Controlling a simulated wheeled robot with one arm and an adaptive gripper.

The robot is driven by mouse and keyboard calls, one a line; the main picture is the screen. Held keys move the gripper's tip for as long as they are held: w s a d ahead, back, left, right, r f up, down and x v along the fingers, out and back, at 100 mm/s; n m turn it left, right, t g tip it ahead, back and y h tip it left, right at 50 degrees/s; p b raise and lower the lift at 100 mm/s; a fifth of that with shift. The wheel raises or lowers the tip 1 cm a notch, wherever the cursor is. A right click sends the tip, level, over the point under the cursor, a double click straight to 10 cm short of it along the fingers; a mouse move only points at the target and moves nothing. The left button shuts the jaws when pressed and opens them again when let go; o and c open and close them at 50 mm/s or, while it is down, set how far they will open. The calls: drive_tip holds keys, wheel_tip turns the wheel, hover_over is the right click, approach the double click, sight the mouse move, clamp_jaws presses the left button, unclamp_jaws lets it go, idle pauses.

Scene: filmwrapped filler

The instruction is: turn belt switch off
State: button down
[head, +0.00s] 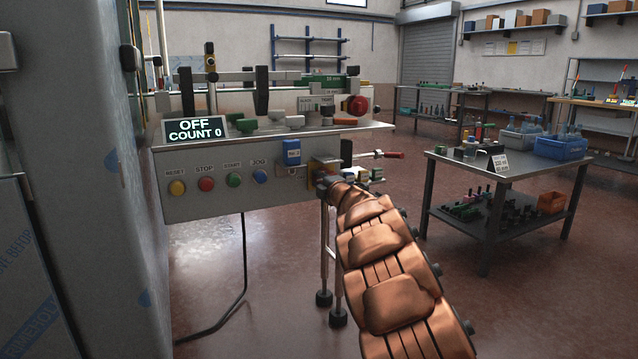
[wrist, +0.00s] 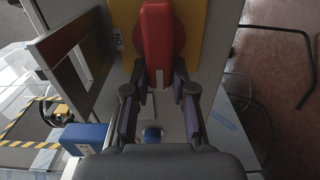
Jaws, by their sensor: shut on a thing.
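The belt switch is a red handle (wrist: 158,35) on a yellow plate (wrist: 196,35) with a red disc behind it in the wrist view. The handle stands lengthwise in that picture. My gripper (wrist: 160,78) has its two dark fingers on either side of the handle's near end and is shut on it. In the head view the yellow plate (head: 318,166) shows at the right end of the grey control panel (head: 214,206). My gripper (head: 328,180) covers the handle there. A display (head: 195,129) reads "OFF COUNT 0".
Yellow, red, green and blue buttons (head: 206,184) line the panel left of the switch. A steel table (head: 480,172) with blue bins stands right. A grey cabinet wall is close left.

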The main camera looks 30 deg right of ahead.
idle(0.4)
drive_tip(key=c, duration=1)
unclamp_jaws()
drive_tip(key=shift+o, duration=0.2)
drive_tip(key=shift+s, duration=0.1)
drive_tip(key=s+a, duration=0.1)
drive_tip(key=s, duration=1)
drive_tip(key=shift+s, duration=0.35)
